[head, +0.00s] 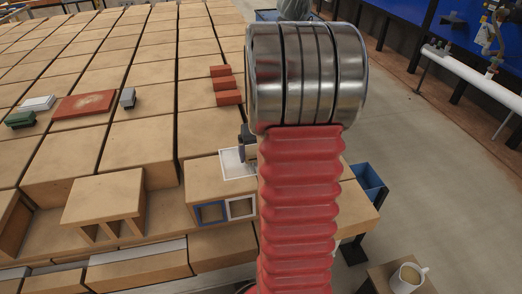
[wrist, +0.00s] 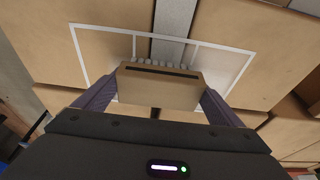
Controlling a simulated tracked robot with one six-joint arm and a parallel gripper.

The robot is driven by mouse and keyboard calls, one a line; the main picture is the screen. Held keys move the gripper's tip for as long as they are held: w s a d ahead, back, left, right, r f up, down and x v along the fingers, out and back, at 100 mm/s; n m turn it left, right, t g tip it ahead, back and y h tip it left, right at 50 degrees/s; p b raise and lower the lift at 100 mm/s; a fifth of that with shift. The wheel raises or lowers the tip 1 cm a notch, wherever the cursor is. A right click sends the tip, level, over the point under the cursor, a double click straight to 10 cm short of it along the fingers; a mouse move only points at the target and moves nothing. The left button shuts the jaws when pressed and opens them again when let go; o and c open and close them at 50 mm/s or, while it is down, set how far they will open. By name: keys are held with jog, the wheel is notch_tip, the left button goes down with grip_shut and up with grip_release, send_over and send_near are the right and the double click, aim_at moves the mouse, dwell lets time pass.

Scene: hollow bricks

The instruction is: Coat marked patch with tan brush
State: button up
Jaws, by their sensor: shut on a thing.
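My gripper (wrist: 158,100) is shut on the tan brush (wrist: 160,86), a block with a dark stripe and a row of pale bristles along its far edge. The marked patch (wrist: 100,45) is a white outline on tan brick, with thin white lines inside it. The brush is over the near part of the outline; I cannot tell whether the bristles touch the surface. A grey strip (wrist: 175,22) runs into the patch from beyond the bristles. In the head view the patch (head: 236,163) shows beside my gripper, partly hidden by my arm.
Red bricks (head: 226,85) stand in steps behind the patch. Blue (head: 210,212) and white frames sit in front. A mug (head: 408,276) stands lower right.

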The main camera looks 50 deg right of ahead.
jog(key=shift+s+a+f, duration=0.1)
jog(key=shift+s+a, duration=0.65)
jog(key=shift+s, duration=0.3)
jog(key=shift+s, duration=0.1)
jog(key=shift+s+a, duration=0.6)
jog(key=shift+s, duration=0.2)
jog(key=shift+s+a, duration=0.6)
jog(key=shift+s, duration=0.2)
jog(key=shift+r, duration=0.2)
jog(key=shift+r, duration=0.7)
jog(key=shift+s+d, duration=0.75)
jog(key=shift+d, duration=0.35)
jog(key=shift+s+d, duration=0.7)
jog(key=shift+d, duration=0.4)
jog(key=shift+s+d, duration=0.75)
jog(key=shift+d, duration=0.35)
jog(key=shift+f, duration=0.85)
